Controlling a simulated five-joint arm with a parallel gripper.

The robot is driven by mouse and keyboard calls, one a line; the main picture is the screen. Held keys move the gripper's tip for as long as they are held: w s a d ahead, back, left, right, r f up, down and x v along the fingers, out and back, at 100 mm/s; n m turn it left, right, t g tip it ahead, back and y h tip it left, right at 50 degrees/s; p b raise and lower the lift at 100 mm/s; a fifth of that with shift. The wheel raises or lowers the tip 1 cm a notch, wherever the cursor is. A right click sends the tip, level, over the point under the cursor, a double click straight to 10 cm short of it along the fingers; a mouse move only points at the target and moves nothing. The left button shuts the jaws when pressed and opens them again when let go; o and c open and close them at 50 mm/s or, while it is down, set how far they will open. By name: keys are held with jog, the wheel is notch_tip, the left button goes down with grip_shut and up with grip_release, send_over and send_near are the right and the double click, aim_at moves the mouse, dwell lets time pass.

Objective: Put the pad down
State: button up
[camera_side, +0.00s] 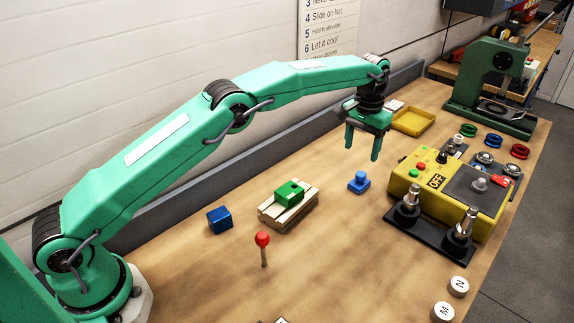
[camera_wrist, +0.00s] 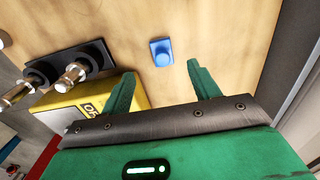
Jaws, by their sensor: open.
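The blue piece (camera_side: 359,183), with a flat square base and a raised round top, looks like the pad. It rests on the wooden bench, left of the yellow control box. In the wrist view the blue piece (camera_wrist: 161,52) shows just beyond the fingertips, between their lines. My gripper (camera_side: 362,152) is open and empty, pointing down above and behind the blue piece, clear of it. In the wrist view both fingers of my gripper (camera_wrist: 160,72) are apart with bare bench between them.
A yellow control box (camera_side: 430,186) with metal posts stands right of the blue piece. A green block (camera_side: 289,194) sits on a wooden pallet (camera_side: 272,212). A blue cube (camera_side: 220,220) and a red-knobbed pin (camera_side: 262,240) stand nearby. A yellow tray (camera_side: 413,123) lies behind. The front bench is mostly bare.

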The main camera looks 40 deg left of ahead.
jog(key=s+a+r+t, duration=0.1)
jog(key=s+a+r, duration=0.3)
jog(key=s+r, duration=0.45)
jog(key=s+a+r+t, duration=0.2)
jog(key=s+a+r, duration=0.3)
jog(key=s+r, duration=0.4)
jog(key=s+a+f+t, duration=0.1)
jog(key=s+a+f, duration=0.1)
jog(key=s, duration=1)
jog(key=s+a+f+t, duration=0.1)
jog(key=s+a+f, duration=0.1)
jog(key=s, duration=1)
jog(key=shift+a+f+t, duration=0.25)
jog(key=shift+f+t, duration=0.05)
jog(key=shift+f, duration=0.35)
